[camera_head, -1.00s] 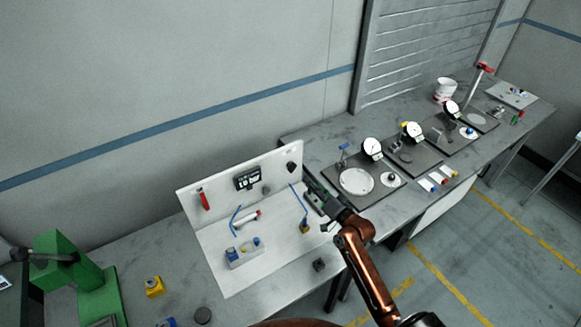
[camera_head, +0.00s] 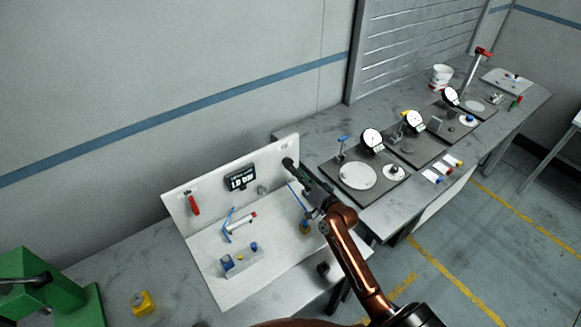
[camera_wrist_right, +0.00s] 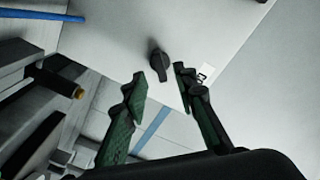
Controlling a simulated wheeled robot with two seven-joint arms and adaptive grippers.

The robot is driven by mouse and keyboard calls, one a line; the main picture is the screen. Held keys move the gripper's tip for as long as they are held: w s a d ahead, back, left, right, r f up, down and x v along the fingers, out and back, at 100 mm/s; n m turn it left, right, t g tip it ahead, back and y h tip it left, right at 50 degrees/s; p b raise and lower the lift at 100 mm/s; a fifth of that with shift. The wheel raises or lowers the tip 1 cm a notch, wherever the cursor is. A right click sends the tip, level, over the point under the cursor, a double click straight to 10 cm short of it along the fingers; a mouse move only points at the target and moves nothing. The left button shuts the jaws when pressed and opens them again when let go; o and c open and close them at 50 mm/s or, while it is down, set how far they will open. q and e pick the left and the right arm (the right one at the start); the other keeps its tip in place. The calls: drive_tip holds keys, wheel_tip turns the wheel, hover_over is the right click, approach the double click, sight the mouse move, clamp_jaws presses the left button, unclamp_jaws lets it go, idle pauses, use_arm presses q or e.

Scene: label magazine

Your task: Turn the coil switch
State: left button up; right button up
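The black knob (camera_wrist_right: 158,63), which looks like the coil switch, sits on the white upright panel (camera_wrist_right: 125,35) in the right wrist view. My right gripper (camera_wrist_right: 161,79) is open, its two green-padded fingers on either side below the knob. The knob appears just beyond the fingertips; I cannot tell whether they touch it. In the head view my right gripper (camera_head: 291,168) is at the right end of the upright panel (camera_head: 215,180) and hides the knob. My left gripper is not in view.
The panel carries a black display (camera_head: 240,178) and a red-handled item (camera_head: 194,204). Dial gauges (camera_head: 372,140) stand on dark plates to the right. A green press (camera_head: 45,290) is at left.

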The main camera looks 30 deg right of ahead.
sight(288, 163)
drive_tip(key=shift+w+a, duration=0.2)
drive_tip(key=shift+w, duration=1.9)
drive_tip(key=shift+c, duration=0.3)
clamp_jaws()
